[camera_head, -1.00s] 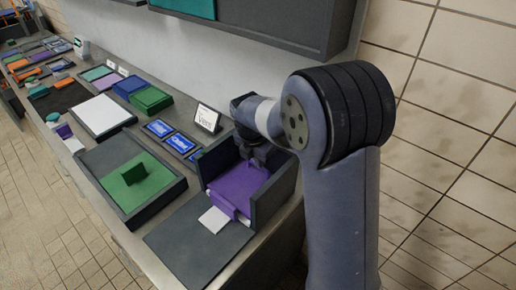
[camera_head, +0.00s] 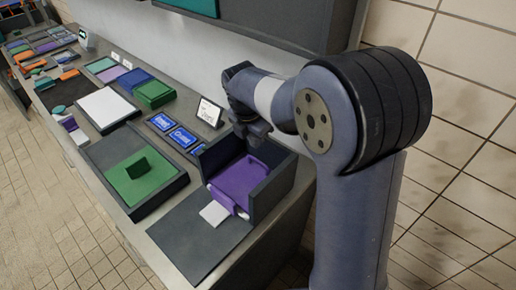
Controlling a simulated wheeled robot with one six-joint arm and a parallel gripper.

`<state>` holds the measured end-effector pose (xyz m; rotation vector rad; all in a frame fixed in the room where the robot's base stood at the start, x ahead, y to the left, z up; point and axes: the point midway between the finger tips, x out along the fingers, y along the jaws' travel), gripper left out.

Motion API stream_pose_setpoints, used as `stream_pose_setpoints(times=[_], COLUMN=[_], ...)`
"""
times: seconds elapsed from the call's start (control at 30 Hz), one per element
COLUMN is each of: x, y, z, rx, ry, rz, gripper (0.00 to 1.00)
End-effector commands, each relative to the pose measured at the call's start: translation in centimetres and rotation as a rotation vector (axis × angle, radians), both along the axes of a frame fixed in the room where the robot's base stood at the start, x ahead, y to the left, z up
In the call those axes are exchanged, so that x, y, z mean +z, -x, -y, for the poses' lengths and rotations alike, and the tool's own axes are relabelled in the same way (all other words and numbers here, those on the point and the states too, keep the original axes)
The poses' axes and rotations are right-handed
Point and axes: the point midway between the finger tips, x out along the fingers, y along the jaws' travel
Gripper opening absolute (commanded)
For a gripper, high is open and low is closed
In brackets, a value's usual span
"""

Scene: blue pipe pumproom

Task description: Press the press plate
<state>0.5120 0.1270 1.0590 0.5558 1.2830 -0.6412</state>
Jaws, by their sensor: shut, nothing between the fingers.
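A purple plate (camera_head: 241,184), which looks like the press plate, sits inside a dark open-fronted box (camera_head: 277,187) on the counter. A small white piece (camera_head: 214,213) sticks out from under its front lip. My gripper (camera_head: 257,139) points down above the back part of the box. It is shut and empty, and appears to be just above the plate's rear end. The small gap between the fingertips and the plate is hard to judge. My arm reaches in from the right.
A dark flat mat (camera_head: 203,243) lies in front of the box. To the left is a dark tray with a green panel (camera_head: 151,187). Blue cards (camera_head: 182,138) and a small white sign (camera_head: 209,112) stand behind. A tiled wall rises on the right.

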Motion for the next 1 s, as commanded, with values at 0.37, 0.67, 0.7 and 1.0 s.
stream_pose_setpoints(times=[0.37, 0.67, 0.7, 1.0], x=[5.1, 5.3, 5.3, 3.1], y=[0.7, 0.8, 0.8, 0.5], z=[-0.7, -0.7, -0.7, -0.4], rx=[0.0, 0.0, 0.0, 0.0], ry=[-0.001, -0.001, -0.001, 0.001], rz=[0.001, 0.001, 0.001, -0.002], gripper=[0.0, 0.0, 0.0, 0.0])
